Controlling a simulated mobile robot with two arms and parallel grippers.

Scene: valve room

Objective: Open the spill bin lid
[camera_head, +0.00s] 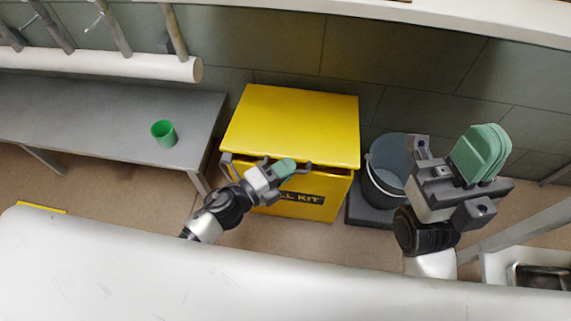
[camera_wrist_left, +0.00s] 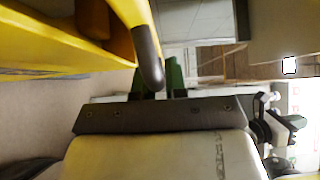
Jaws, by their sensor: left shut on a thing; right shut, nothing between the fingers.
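The yellow spill bin (camera_head: 320,196) stands against the wall, with dark "KIT" lettering on its front. Its yellow lid (camera_head: 290,122) covers the top, and a dark gap shows under the lid's front edge. My left gripper (camera_head: 286,167) is at that front edge, shut on the dark lid handle (camera_head: 228,163). In the left wrist view the handle (camera_wrist_left: 149,62) runs between the green fingers, which partly hide behind it. My right gripper (camera_head: 482,153) is raised at the right, away from the bin, shut and empty.
A grey bucket (camera_head: 384,168) stands close to the bin's right side. A grey table (camera_head: 80,110) with a green cup (camera_head: 164,133) is at the left. White pipework (camera_head: 110,65) lies above the table. A metal sink (camera_head: 540,275) is at the lower right.

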